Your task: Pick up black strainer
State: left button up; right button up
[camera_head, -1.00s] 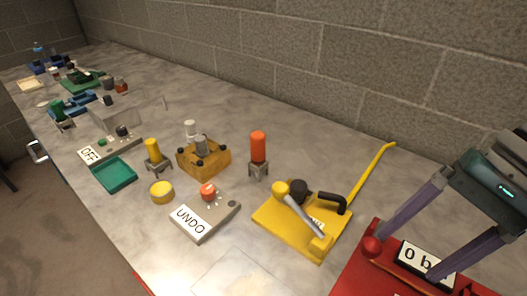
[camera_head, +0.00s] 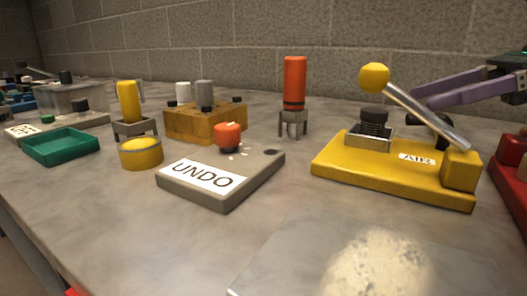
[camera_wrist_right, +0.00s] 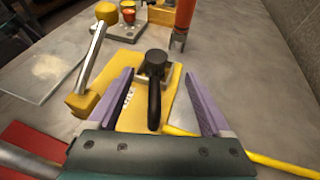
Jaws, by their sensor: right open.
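The black strainer (camera_head: 374,117) sits in a metal holder on the yellow AIR base (camera_head: 350,163). In the right wrist view the strainer's round head (camera_wrist_right: 156,62) is at the far end, and its curved black handle (camera_wrist_right: 154,105) points back toward my gripper. My right gripper (camera_head: 412,97) comes in from the right with purple fingers. It is open in the right wrist view (camera_wrist_right: 159,75), with the strainer between and just beyond the fingertips, not gripped. In the head view a lever partly hides the handle. My left gripper is not in view.
A metal lever with a yellow knob (camera_head: 374,77) rises from the yellow base beside the strainer. A grey UNDO box (camera_head: 225,187) and an orange cylinder on a stand (camera_head: 294,80) stand to the left. A yellow rod (camera_wrist_right: 280,163) extends rightward.

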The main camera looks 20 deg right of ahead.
aim_at(386, 111)
jog(key=x, duration=0.4)
jog(key=shift+f, duration=0.1)
jog(key=x, duration=0.2)
jog(key=b+x, duration=0.1)
jog(key=x, duration=0.2)
jog(key=shift+s+a, duration=0.2)
jog(key=shift+a, duration=0.15)
grip_shut()
